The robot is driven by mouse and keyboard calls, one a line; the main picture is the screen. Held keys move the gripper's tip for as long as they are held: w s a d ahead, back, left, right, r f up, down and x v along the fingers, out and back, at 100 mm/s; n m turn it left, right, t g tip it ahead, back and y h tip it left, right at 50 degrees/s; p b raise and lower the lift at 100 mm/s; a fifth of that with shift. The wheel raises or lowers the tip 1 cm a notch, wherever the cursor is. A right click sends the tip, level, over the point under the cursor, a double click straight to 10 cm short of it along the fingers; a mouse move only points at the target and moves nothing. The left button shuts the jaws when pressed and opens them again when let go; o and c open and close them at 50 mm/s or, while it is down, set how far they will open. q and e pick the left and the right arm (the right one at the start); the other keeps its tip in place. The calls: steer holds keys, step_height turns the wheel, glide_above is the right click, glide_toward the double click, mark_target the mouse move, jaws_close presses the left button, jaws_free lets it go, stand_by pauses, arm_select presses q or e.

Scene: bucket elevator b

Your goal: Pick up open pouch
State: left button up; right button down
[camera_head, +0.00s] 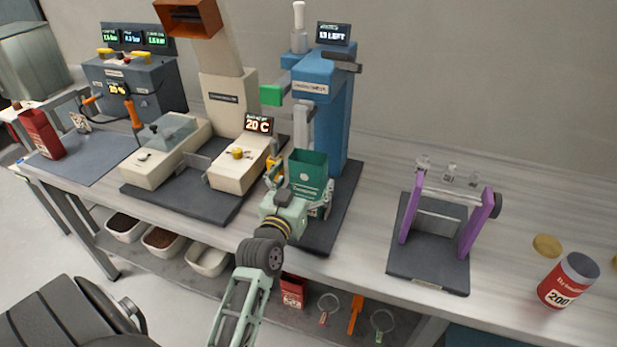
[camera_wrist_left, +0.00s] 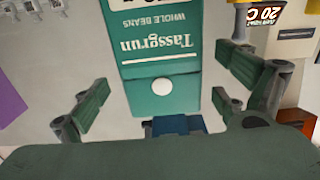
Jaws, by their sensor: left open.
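A green open pouch (camera_head: 307,171) stands upright on the blue machine's dark base, in front of its column. Its top is open in the head view. In the left wrist view the green pouch (camera_wrist_left: 166,60) shows its white lettering "Tassgrun Whole Beans" upside down and a white round spot. My left gripper (camera_head: 301,190) is open at the front of the pouch. In the left wrist view its green finger pads (camera_wrist_left: 165,98) are spread to either side of the pouch, with visible gaps. The pouch's lower part is partly hidden by the gripper in the head view. My right gripper is not in view.
The blue machine (camera_head: 329,100) rises behind the pouch. A cream machine (camera_head: 232,100) with a "20 C" display stands to the left. A purple-armed stand (camera_head: 480,225) and a red can (camera_head: 567,282) are to the right. Bare bench lies between the blue machine and the stand.

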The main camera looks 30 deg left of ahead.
arm_select(q)
steer(key=x, duration=0.3)
steer(key=shift+w+a+r, duration=0.1)
steer(key=shift+w+a, duration=0.05)
steer(key=shift+w, duration=0.05)
steer(key=c, duration=1)
